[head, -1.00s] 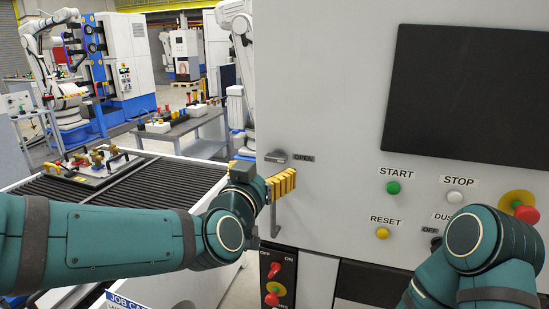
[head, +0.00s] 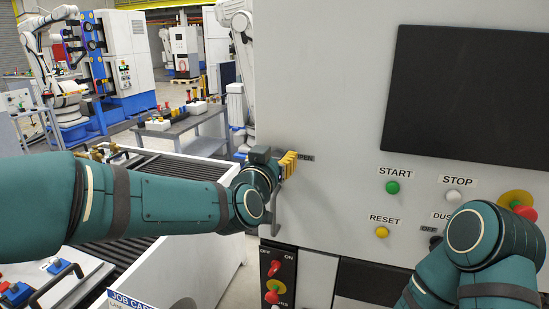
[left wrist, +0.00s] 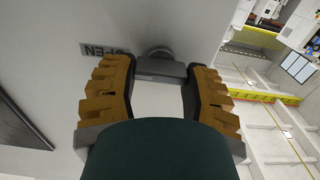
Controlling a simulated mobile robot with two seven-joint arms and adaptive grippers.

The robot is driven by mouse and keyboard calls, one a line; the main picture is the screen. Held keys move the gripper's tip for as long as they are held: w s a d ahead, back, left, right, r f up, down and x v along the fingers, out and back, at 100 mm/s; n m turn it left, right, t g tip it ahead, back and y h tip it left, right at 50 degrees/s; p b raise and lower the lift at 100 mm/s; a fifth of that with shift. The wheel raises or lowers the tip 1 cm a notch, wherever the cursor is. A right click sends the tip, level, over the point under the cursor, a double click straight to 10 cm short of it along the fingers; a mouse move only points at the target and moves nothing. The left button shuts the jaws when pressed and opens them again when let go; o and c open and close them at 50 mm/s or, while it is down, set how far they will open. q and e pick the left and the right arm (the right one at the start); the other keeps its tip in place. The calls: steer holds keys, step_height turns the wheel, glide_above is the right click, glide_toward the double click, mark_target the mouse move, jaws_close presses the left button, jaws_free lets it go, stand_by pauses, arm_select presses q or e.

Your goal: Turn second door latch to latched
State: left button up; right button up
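The grey door latch (left wrist: 160,69) shows in the left wrist view as a short bar with a round hub, on the pale machine front beside an OPEN label (left wrist: 105,50). In the head view my left gripper (head: 289,164) covers the latch and part of that label. Its yellow fingers are spread, one at each end of the bar in the left wrist view (left wrist: 165,88); I cannot tell whether they touch it. A grey vertical handle (head: 274,213) shows just below the gripper. My right arm is at the lower right, its gripper out of view.
The machine front holds a dark screen (head: 466,98), a green START button (head: 392,187), a white STOP button (head: 453,196), a yellow RESET button (head: 381,232) and a red emergency button (head: 525,211). A ribbed conveyor (head: 180,166) lies under my left arm.

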arm_select(q)
steer(key=shift+c, duration=0.5)
steer(key=shift+f+n+b, duration=0.15)
steer(key=shift+n+b, duration=0.65)
steer(key=shift+b, duration=0.3)
steer(key=n+b, duration=0.4)
steer(key=shift+a, duration=0.15)
steer(key=n+b, duration=0.4)
steer(key=n, duration=0.2)
steer(key=shift+f+n, duration=0.1)
steer(key=shift+n, duration=0.3)
steer(key=n+b, duration=0.2)
steer(key=n, duration=0.2)
steer(key=shift+w+a+b, duration=0.1)
steer(key=shift+b, duration=0.25)
steer(key=shift+n, duration=0.7)
arm_select(e)
step_height(320, 180, down, 14)
steer(key=s, duration=0.2)
steer(key=shift+a+g, duration=0.3)
steer(key=shift+a, duration=0.05)
arm_select(q)
steer(key=shift+b, duration=0.3)
